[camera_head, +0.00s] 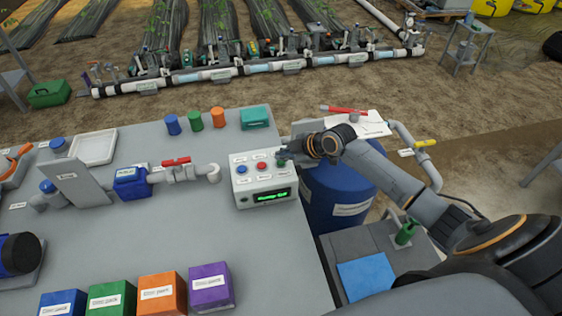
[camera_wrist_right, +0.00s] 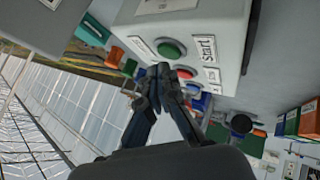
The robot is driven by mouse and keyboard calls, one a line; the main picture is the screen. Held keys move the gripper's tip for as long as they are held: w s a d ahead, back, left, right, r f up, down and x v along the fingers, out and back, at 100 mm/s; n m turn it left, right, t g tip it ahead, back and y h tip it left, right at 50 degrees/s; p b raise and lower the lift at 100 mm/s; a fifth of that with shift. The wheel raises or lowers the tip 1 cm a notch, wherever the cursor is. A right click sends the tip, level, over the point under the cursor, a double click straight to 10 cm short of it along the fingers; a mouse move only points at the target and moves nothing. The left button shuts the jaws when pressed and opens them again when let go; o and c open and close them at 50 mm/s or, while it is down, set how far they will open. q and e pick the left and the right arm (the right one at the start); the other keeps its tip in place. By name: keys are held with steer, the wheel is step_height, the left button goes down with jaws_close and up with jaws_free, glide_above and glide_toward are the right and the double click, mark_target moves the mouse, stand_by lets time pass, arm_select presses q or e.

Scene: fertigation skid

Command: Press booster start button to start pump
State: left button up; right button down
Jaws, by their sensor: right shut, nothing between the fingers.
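The grey control box (camera_head: 265,190) stands on the grey bench with a lit green display on its front. It carries a blue button (camera_head: 241,169), a red button (camera_head: 262,166) and a green button (camera_head: 281,163). In the right wrist view the green button (camera_wrist_right: 171,48) has a label reading "start" beside it, and the red button (camera_wrist_right: 186,73) lies beyond. My right gripper (camera_head: 283,154) is shut and empty, its tips close to the green button; they also show in the right wrist view (camera_wrist_right: 160,70). I cannot tell whether they touch it.
Labelled boxes, such as a purple one (camera_head: 211,287), line the bench's front. A blue barrel (camera_head: 340,197) stands right of the bench. The middle of the bench is clear.

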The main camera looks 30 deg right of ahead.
mark_target(283, 163)
steer(key=shift+f+b, duration=0.4)
steer(key=shift+f, duration=0.25)
stand_by(0.8)
steer(key=shift+r, duration=0.15)
steer(key=shift+r+p, duration=0.65)
step_height(283, 163, up, 5)
steer(key=p, duration=0.4)
stand_by(0.8)
